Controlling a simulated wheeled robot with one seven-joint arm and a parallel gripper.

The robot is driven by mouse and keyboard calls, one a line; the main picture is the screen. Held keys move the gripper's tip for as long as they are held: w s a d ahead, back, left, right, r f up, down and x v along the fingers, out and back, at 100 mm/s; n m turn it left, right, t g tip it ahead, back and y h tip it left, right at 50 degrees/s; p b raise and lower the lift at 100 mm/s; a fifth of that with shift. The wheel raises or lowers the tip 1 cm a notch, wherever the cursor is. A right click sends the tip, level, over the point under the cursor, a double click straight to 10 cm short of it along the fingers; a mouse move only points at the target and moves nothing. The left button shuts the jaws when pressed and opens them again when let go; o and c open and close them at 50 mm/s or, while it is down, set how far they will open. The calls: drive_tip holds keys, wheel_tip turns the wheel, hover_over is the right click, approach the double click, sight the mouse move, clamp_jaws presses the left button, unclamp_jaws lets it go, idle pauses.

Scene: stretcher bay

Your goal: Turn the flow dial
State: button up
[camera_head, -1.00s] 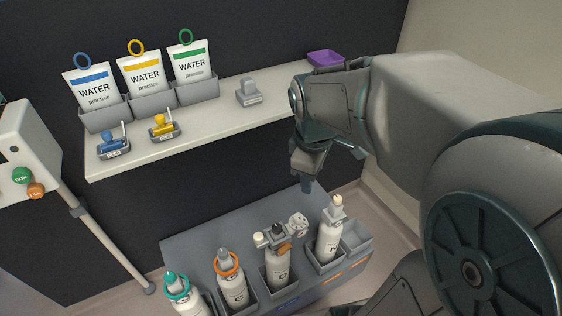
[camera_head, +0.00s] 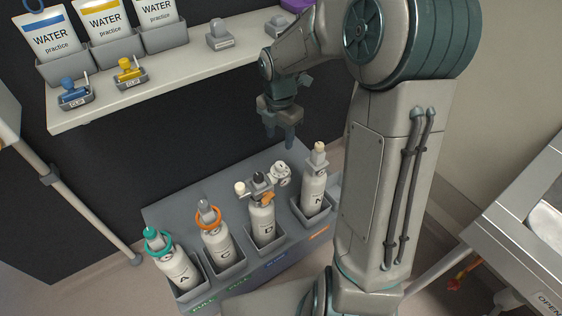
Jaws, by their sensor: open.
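A white bottle marked D (camera_head: 262,222) stands in the grey rack. A regulator (camera_head: 261,184) sits on its top, with a round white gauge (camera_head: 280,174), a dark knob (camera_head: 259,178), a cream knob (camera_head: 240,188) and an orange part (camera_head: 268,198). Which of these is the flow dial I cannot tell for sure. My gripper (camera_head: 280,142) points down with its fingers apart and empty. In the picture it is just above the gauge, apart from it.
Bottles A (camera_head: 179,268), C (camera_head: 218,248) and N (camera_head: 314,192) stand in the same rack (camera_head: 165,212). A shelf (camera_head: 112,103) behind holds water pouches (camera_head: 105,22) and clips (camera_head: 131,71). A metal stretcher or cart (camera_head: 480,215) is at right.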

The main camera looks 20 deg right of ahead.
sight(280, 164)
wheel_tip(280, 164, down, 10)
drive_tip(key=shift+f+b, duration=0.25)
drive_tip(key=shift+b, duration=0.45)
drive_tip(key=c, duration=1)
